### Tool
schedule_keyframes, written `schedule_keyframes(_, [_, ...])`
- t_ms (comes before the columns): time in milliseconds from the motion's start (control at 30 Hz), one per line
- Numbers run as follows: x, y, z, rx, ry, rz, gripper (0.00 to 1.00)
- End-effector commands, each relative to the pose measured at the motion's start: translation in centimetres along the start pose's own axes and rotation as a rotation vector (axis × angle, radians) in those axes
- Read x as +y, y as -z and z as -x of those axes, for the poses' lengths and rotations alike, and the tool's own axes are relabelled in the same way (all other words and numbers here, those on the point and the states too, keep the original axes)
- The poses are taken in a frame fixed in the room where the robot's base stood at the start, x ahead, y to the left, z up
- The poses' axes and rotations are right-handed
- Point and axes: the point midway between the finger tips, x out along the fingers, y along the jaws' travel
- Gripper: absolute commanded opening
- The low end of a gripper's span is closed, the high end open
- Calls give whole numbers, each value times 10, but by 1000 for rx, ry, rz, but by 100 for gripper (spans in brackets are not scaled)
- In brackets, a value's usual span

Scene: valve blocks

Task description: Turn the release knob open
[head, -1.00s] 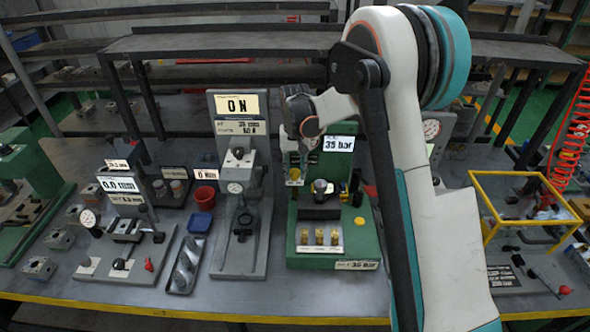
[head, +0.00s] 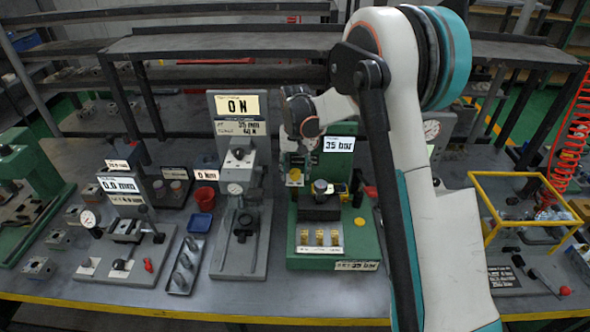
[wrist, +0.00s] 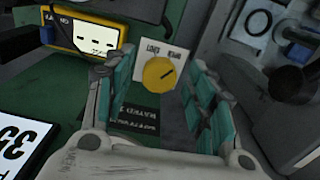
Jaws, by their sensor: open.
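The release knob, taken to be the round yellow knob (wrist: 158,74), sits on a white plate with a word on each side. Its dark mark points up and right, toward the right-hand word, which is too blurred to read surely. In the head view the yellow knob (head: 294,176) is at the left of the green press station (head: 371,240). My gripper (wrist: 163,60) is open, with its teal fingers on either side of the knob in the wrist view. I cannot tell whether they touch it. In the head view my gripper (head: 292,152) is just above the knob, partly hidden.
A 35 bar display (head: 339,145) stands right of the gripper. A yellow-framed instrument (wrist: 85,32) is beside the knob in the wrist view. The grey force stand (head: 238,255) is close on the left. Brass pieces (head: 319,238) lie at the station's front.

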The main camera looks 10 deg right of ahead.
Motion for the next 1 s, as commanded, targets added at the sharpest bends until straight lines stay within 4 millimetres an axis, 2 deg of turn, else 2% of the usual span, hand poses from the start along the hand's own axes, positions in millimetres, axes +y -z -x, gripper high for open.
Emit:
schedule_keyframes(167, [0,0,14,0,0,0,51])
schedule_keyframes(600, [0,0,97,0,0,0,51])
schedule_keyframes(800, [0,0,116,0,0,0,51])
schedule_keyframes(1000, [0,0,120,0,0,0,51])
